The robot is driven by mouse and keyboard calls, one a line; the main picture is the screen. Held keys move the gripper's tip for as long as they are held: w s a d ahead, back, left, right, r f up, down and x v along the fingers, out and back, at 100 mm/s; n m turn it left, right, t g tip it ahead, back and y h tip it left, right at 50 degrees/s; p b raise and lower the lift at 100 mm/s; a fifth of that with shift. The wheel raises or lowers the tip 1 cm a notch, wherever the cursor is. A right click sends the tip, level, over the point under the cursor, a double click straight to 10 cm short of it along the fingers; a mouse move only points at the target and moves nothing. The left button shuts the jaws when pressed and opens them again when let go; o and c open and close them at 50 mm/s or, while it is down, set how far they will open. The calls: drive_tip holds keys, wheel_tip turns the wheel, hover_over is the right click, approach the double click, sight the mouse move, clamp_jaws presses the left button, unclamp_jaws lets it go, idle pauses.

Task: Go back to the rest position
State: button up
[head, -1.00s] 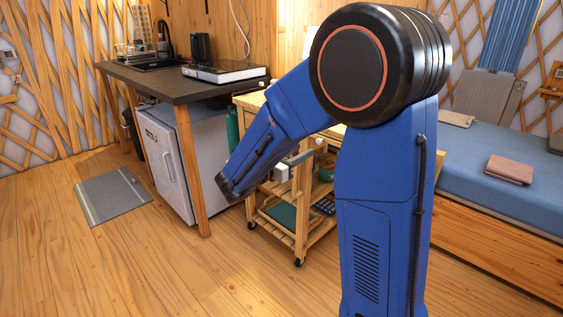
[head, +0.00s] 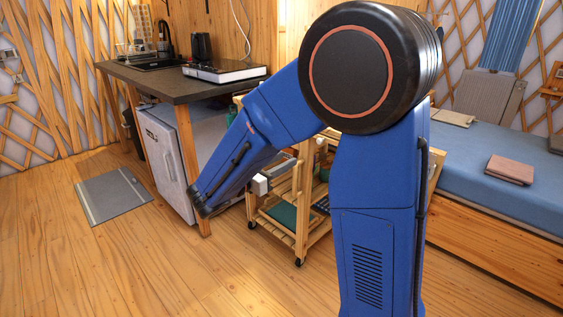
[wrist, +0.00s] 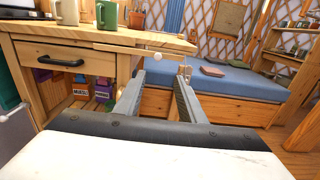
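My gripper (wrist: 159,78) shows in the wrist view with its two grey fingers apart and nothing between them. Through the gap I see the side of the bed. In the head view my blue arm is bent in front of the kitchen corner, its forearm sloping down to the left. Only a small part of the gripper shows there, in front of the wooden cart, and its fingertips are hard to make out.
A dark counter (head: 190,88) stands above a white fridge (head: 166,155). A wooden cart (head: 286,235) is partly behind my arm. A bed (head: 490,190) stands at the right, a grey mat (head: 112,195) lies left. A drawer (wrist: 66,62) shows in the wrist view. The front floor is clear.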

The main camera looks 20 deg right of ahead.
drive_tip(key=s+d+f+m+g+y, duration=0.3)
drive_tip(key=s+d+m+y, duration=0.15)
drive_tip(key=s, duration=0.45)
drive_tip(key=s+d+f+m+g+y, duration=0.25)
drive_tip(key=s+m, duration=0.35)
drive_tip(key=s, duration=0.4)
drive_tip(key=s+a+m+t+y, duration=0.4)
drive_tip(key=s+a+m+y, duration=0.5)
drive_tip(key=a+m+y, duration=0.1)
drive_tip(key=shift+a+f+m, duration=0.15)
drive_tip(key=shift+a+m, duration=0.25)
drive_tip(key=shift+m, duration=0.35)
